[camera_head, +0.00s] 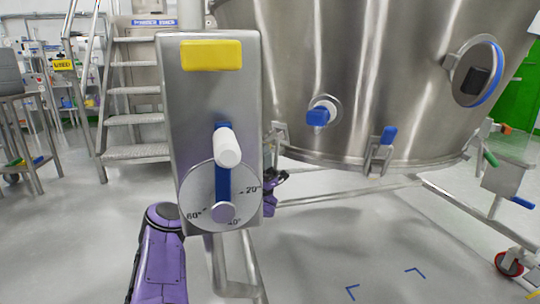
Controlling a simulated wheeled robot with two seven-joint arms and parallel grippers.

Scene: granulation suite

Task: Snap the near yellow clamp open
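No part is plainly a yellow clamp in the head view. The steel vessel (365,60) fills the upper right. On its lower rim sits a clamp-like fitting with a blue handle (388,134), and a blue-tipped fitting (318,116) is on its wall. A purple arm of mine rises from the lower edge, left of centre, and passes behind a steel panel. A dark and purple end, seemingly my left gripper (272,182), shows just past the panel's right edge. The panel hides most of it, so its fingers cannot be made out. My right gripper is out of view.
The upright steel panel (178,110) stands close in front, with a yellow plate (212,55), a white-tipped lever (228,150) and a dial (196,196). Steps (135,120) and a table (22,97) are at left. A frame with a red caster (508,264) is at right. Floor at lower middle is clear.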

